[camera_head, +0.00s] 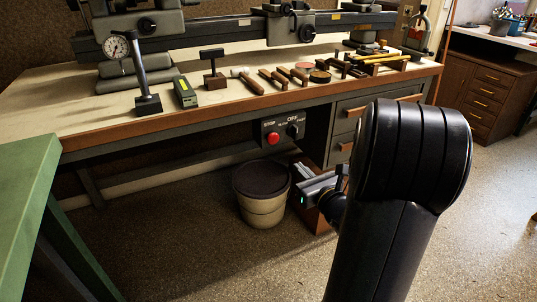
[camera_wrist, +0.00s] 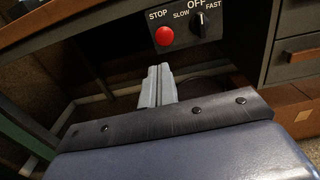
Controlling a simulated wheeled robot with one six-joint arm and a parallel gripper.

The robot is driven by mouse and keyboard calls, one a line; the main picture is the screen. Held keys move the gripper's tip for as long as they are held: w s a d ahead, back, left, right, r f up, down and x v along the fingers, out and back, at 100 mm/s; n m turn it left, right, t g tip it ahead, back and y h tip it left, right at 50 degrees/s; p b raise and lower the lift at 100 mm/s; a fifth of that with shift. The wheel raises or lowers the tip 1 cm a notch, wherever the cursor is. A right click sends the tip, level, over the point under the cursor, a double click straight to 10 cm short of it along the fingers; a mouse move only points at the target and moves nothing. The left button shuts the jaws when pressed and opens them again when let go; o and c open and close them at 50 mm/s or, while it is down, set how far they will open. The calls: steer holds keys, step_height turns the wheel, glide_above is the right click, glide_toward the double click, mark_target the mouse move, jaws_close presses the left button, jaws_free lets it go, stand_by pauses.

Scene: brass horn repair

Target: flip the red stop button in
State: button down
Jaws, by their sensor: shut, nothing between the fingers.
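The red stop button (camera_head: 273,138) is on a dark control panel (camera_head: 284,128) under the bench's front edge, below the word STOP. In the wrist view the button (camera_wrist: 165,36) is round and stands out at the panel's left, beside a black knob (camera_wrist: 201,24) marked SLOW, OFF and FAST. My gripper (camera_head: 300,168) is below and slightly right of the panel in the head view, apart from it. In the wrist view my gripper's fingers (camera_wrist: 158,70) are together and empty, with their tips below the button. The distance from tips to button is hard to tell.
The bench (camera_head: 200,121) overhangs the panel, with a dial gauge (camera_head: 117,46) and several hand tools on top. Drawers (camera_head: 350,112) are right of the panel. A green table (camera_head: 25,190) is at left.

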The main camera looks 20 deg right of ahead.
mark_target(274, 140)
steer(key=shift+d+f, duration=0.2)
steer(key=shift+d, duration=0.05)
steer(key=w+b, duration=0.1)
steer(key=w, duration=0.3)
steer(key=w+b, duration=0.1)
steer(key=w, duration=0.8)
steer(key=shift+a+b, duration=0.25)
steer(key=shift+b, duration=0.15)
steer(key=shift+w, duration=0.5)
steer(key=shift+w, duration=0.1)
